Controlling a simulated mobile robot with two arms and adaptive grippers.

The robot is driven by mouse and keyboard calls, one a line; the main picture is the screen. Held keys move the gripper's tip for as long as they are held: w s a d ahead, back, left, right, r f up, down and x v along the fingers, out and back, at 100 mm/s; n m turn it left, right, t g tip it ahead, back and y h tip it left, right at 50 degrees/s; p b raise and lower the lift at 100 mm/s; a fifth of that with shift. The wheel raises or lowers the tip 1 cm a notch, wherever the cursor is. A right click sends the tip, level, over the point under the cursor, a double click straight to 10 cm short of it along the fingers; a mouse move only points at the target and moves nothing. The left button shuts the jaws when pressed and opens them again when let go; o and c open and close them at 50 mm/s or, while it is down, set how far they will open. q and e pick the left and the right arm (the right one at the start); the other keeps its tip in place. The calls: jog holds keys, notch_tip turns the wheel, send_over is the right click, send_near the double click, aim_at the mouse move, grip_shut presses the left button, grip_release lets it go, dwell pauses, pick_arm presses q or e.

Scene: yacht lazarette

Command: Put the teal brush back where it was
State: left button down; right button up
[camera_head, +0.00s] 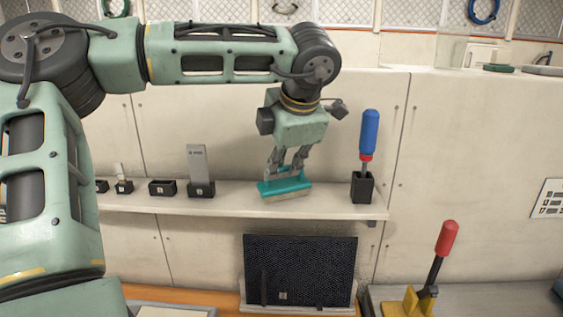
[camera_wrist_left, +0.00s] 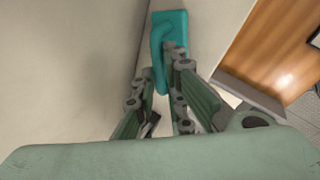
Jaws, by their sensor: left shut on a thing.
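The teal brush (camera_head: 284,187) has a teal body and a pale bristle strip along its underside. My left gripper (camera_head: 287,172) points down from above and is shut on it. The brush is level with the wall shelf (camera_head: 240,201), between the grey upright piece and the blue-handled tool; I cannot tell whether the bristles touch the shelf. In the left wrist view the brush (camera_wrist_left: 172,28) shows its teal handle running to between the fingers (camera_wrist_left: 162,95). No brush holder can be made out beneath it. My right gripper is not in view.
On the shelf, a blue-handled tool (camera_head: 369,134) stands in a black holder (camera_head: 362,188) at right. A grey upright piece (camera_head: 197,164) and small black holders (camera_head: 162,188) stand left. Below are a dark panel (camera_head: 300,271) and a red-handled lever (camera_head: 446,238).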

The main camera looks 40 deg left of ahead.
pick_arm(q)
jog(key=c, duration=1.8)
grip_release()
jog(key=shift+a, duration=0.1)
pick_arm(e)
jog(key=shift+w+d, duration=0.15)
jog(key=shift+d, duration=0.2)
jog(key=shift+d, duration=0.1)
pick_arm(q)
jog(key=shift+r, duration=0.15)
jog(key=shift+d+r, duration=0.2)
jog(key=shift+r, duration=0.1)
jog(key=b+v, duration=0.1)
jog(key=v, duration=1)
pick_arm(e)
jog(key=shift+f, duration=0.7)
pick_arm(q)
jog(key=shift+d, duration=0.1)
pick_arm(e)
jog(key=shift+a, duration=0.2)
